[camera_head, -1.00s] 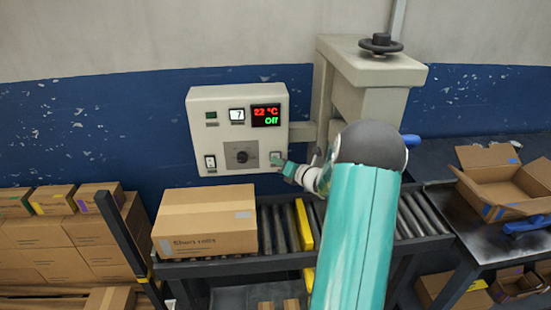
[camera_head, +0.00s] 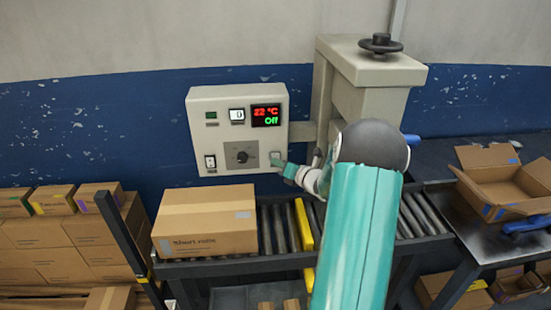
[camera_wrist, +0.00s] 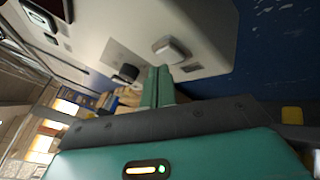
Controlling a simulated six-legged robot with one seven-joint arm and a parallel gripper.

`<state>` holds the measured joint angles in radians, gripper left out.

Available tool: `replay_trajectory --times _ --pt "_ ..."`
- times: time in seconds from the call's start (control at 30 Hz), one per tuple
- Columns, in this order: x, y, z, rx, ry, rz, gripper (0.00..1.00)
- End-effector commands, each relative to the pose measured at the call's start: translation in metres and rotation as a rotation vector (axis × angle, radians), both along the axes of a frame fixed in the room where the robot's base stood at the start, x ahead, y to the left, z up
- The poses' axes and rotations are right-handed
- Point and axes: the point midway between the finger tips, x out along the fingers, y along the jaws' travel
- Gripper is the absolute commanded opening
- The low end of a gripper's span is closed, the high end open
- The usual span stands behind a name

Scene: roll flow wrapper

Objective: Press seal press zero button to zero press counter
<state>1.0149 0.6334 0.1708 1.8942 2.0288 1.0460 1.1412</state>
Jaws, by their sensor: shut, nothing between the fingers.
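The control panel (camera_head: 196,125) is a pale box on the wall. Its small counter display (camera_head: 237,115) reads 0. A pale square button (camera_head: 276,156) sits at the panel's lower right, partly covered by my fingertips. My gripper (camera_head: 282,166) is shut and empty, with its teal fingers at the button's lower edge. In the wrist view the fingers (camera_wrist: 157,86) point at the panel face (camera_wrist: 205,30), close to a raised pale piece (camera_wrist: 171,47). I cannot tell whether the fingertips touch the button.
The panel also has a red and green display (camera_head: 266,115) reading 22 °C and Off, a dark knob (camera_head: 241,156) and a rocker switch (camera_head: 210,162). A closed carton (camera_head: 205,222) stands on the roller conveyor (camera_head: 420,215) below. The press column (camera_head: 370,90) stands right of the panel.

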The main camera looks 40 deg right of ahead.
Motion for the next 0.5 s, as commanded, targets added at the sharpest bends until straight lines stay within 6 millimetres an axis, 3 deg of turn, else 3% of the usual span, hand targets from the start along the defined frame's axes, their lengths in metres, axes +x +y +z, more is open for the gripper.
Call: replay_trajectory --times 0.5 --pt "-0.0091 0.0058 0.0001 -0.001 0.001 0.0 0.0"
